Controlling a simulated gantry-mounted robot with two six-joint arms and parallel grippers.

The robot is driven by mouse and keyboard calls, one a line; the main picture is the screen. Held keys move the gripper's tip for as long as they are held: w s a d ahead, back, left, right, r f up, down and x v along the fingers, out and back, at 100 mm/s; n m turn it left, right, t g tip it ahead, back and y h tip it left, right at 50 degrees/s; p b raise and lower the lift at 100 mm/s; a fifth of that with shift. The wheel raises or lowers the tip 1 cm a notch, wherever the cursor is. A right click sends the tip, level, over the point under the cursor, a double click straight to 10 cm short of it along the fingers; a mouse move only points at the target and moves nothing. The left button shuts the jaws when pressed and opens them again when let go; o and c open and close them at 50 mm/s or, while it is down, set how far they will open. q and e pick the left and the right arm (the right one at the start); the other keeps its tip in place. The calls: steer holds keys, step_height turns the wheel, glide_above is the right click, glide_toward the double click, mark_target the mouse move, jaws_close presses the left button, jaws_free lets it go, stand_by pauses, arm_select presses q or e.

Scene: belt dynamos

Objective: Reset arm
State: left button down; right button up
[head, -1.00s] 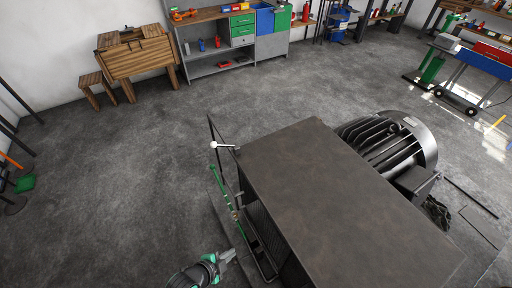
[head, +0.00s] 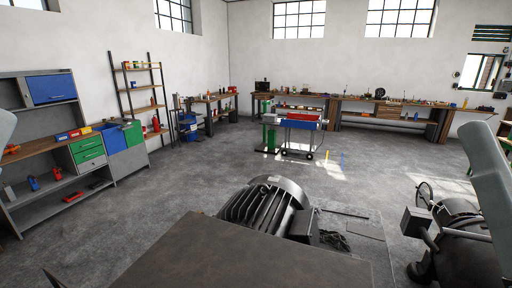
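Neither of my grippers shows in this head view. A pale grey-green link of my own arm (head: 488,185) cuts in at the right edge, and a small piece of a similar link (head: 5,112) shows at the left edge. A dark finned dynamo (head: 268,208) lies on its side just behind a brown-grey metal box top (head: 255,256) at the bottom of the view. No object is seen held.
A second dark machine (head: 465,245) with a cylindrical body stands at the lower right. A blue and red cart (head: 300,122) stands in the middle distance. Workbenches (head: 385,125) line the back wall, and grey shelving (head: 40,165) is on the left. The concrete floor between is open.

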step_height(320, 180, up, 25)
steer(key=p, duration=2.1)
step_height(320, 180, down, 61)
steer(key=b, duration=6.1)
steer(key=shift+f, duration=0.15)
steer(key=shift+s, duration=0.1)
